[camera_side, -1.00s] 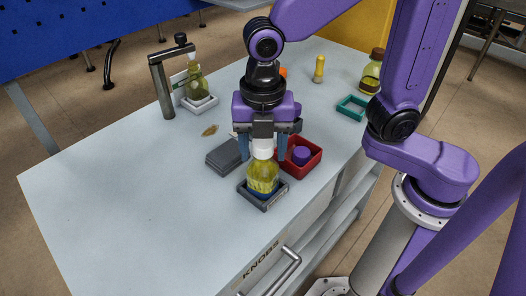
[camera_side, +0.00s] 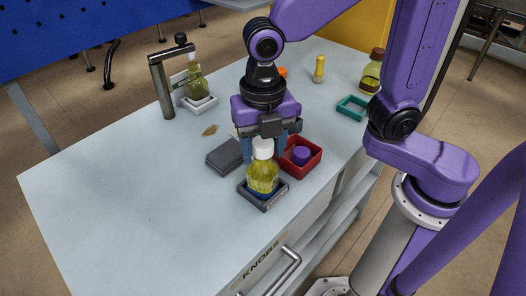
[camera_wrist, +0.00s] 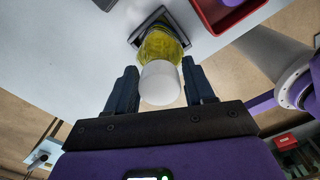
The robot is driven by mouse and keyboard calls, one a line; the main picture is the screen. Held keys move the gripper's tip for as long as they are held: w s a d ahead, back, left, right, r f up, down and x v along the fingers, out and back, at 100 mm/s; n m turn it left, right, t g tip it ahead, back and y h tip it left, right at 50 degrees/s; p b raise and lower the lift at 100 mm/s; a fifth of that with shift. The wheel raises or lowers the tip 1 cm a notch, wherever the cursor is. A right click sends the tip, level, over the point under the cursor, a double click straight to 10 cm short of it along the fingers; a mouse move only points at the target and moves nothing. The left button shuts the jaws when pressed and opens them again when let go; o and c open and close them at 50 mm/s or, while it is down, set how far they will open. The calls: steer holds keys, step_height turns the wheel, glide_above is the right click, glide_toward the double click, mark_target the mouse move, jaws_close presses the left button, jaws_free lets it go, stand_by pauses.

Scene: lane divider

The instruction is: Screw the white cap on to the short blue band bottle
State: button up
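The short blue band bottle (camera_side: 263,177) holds yellow liquid and stands upright in a dark grey square holder (camera_side: 268,204). Its blue band shows low down, near the holder's rim. The white cap (camera_side: 263,149) sits on top of the bottle; I cannot tell how tight it is. My gripper (camera_wrist: 161,85) points down over the cap, with one finger on each side of it. The fingers look open, with narrow gaps between them and the cap (camera_wrist: 160,84). The bottle (camera_wrist: 160,46) and the holder also show in the wrist view, beyond the cap.
A red tray (camera_side: 313,166) with a purple piece (camera_side: 301,155) is close on the right. A dark grey block (camera_side: 224,156) is close on the left. A green bottle (camera_side: 196,84) in a white holder stands behind. The table's front left is clear.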

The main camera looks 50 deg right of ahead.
steer(key=c, duration=0.4)
steer(key=shift+m, duration=0.9)
steer(key=shift+m, duration=0.8)
steer(key=shift+m, duration=0.9)
steer(key=shift+m, duration=0.8)
